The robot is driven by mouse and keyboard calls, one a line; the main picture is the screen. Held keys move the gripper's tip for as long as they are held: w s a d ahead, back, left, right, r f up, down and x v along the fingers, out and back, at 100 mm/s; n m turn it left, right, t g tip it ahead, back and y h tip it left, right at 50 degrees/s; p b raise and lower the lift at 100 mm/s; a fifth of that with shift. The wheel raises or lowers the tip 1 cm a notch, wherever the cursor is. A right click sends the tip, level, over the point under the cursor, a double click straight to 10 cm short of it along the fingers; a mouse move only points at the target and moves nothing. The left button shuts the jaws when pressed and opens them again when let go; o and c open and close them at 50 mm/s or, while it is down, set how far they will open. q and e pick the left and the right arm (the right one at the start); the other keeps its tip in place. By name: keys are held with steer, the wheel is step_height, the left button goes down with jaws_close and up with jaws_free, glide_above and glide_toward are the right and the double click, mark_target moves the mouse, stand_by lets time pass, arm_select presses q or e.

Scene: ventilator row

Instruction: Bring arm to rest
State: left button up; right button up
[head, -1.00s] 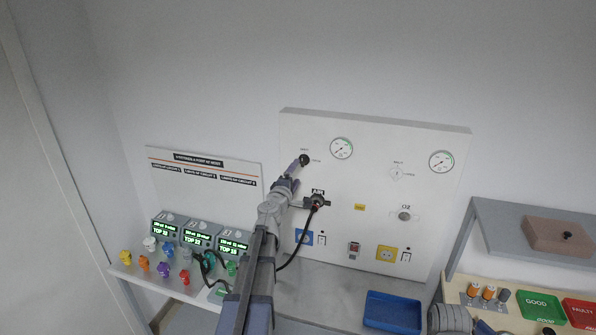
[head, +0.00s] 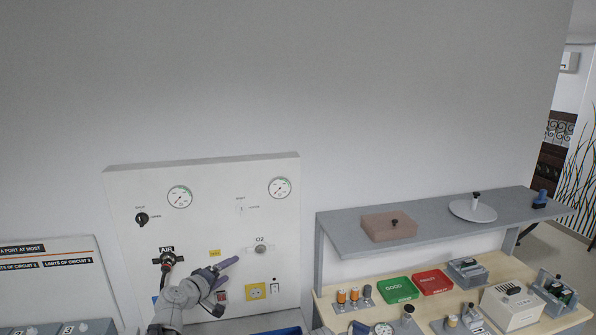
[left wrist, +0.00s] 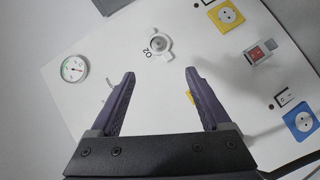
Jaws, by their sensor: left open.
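My left gripper (head: 226,269) is in front of the lower middle of the white wall panel (head: 205,215) in the head view. In the left wrist view its two purple fingers (left wrist: 158,88) are spread apart with nothing between them. The O2 outlet (head: 260,249) is just right of the gripper in the head view, and also shows beyond the fingertips in the left wrist view (left wrist: 159,44). The black AIR valve knob (head: 142,219) and the AIR outlet (head: 167,260) with a dark hose plugged in are on the panel's left. My right gripper is not in view.
A grey shelf (head: 345,240) juts from the wall at right, above a wooden bench (head: 500,265) with green GOOD (head: 398,289) and red FAULTY (head: 433,282) trays and several devices. A sign board (head: 75,280) stands at left. The wall above the panel is clear.

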arm_select(q)
steer(key=s+d+f+m+g+b, duration=0.4)
steer(key=s+d+f+m+g, duration=0.4)
steer(key=s+d+f, duration=0.7)
steer(key=s+f+m+g+y+b, duration=0.1)
steer(key=s+f+m+g+y, duration=0.1)
steer(key=s, duration=0.5)
steer(key=s+f+m+g+y+b, duration=0.2)
steer(key=s+f+m+g+y, duration=0.1)
steer(key=s+f, duration=0.3)
steer(key=shift+s+d+g+y, duration=0.15)
steer(key=shift+s+g+y, duration=0.25)
steer(key=shift+s+y, duration=0.55)
steer(key=shift+s+h, duration=0.1)
steer(key=shift+h, duration=0.15)
steer(key=shift+c, duration=0.3)
